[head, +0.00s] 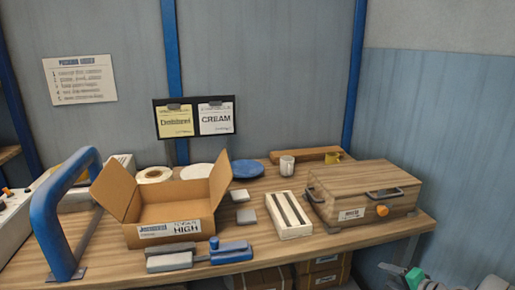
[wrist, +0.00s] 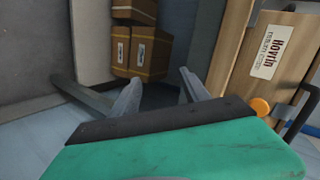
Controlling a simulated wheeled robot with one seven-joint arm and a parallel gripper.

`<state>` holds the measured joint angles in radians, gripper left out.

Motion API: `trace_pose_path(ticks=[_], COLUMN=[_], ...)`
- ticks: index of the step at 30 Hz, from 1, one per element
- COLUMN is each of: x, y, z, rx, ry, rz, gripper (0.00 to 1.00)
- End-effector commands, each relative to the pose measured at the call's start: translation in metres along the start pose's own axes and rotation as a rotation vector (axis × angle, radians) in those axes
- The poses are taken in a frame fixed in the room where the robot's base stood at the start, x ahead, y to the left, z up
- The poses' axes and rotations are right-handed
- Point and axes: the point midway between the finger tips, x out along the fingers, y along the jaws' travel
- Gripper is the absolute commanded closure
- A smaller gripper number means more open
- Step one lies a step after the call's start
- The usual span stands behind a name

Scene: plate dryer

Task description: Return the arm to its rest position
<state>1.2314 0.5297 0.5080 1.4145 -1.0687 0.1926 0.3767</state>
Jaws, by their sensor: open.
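My gripper (wrist: 160,82) is open in the wrist view, with two grey fingers spread apart and nothing between them. In the head view my gripper (head: 391,275) shows at the bottom right corner, in front of and below the table's right end, with its green body partly cut off by the frame. The wooden plate dryer (head: 364,188) sits on the table's right side with its lid down. It has dark handles and an orange knob (head: 382,210). In the wrist view the dryer (wrist: 235,50) is to the right of the fingers, apart from them.
The table (head: 335,245) holds an open cardboard box (head: 165,213), a white slotted block (head: 289,215), a blue plate (head: 247,168), a mug (head: 287,166) and a blue-handled clamp (head: 200,256). A blue frame (head: 62,215) stands left. Brown boxes (wrist: 140,50) sit below. The right floor looks clear.

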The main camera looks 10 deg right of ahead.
Motion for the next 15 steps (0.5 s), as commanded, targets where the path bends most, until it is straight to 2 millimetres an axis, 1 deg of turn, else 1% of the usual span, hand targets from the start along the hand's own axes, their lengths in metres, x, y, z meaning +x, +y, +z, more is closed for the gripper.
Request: trace_pose_path(ticks=[1,2,3,5,6,7,8,9,11,12,14,15], x=[0.001,-0.001,-0.006,-0.023,-0.040,-0.053,-0.067,-0.087,-0.116,-0.135,-0.159,-0.170], y=[0.031,0.050,0.072,0.100,0.114,0.119,0.120,0.115,0.096,0.078,0.048,0.027], z=[0.025,0.042,0.064,0.098,0.119,0.136,0.153,0.175,0.205,0.224,0.245,0.255], rx=[0.003,0.005,0.007,0.011,0.017,0.017,0.012,0.001,-0.029,-0.058,-0.110,-0.157], ry=[-0.062,-0.103,-0.161,-0.253,-0.313,-0.363,-0.418,-0.490,-0.590,-0.644,-0.693,-0.702], rz=[0.087,0.142,0.214,0.326,0.401,0.457,0.513,0.586,0.693,0.761,0.851,0.898], gripper=[0.46,0.46,0.46,0.46,0.46,0.46,0.46,0.46,0.46,0.46,0.46,0.46])
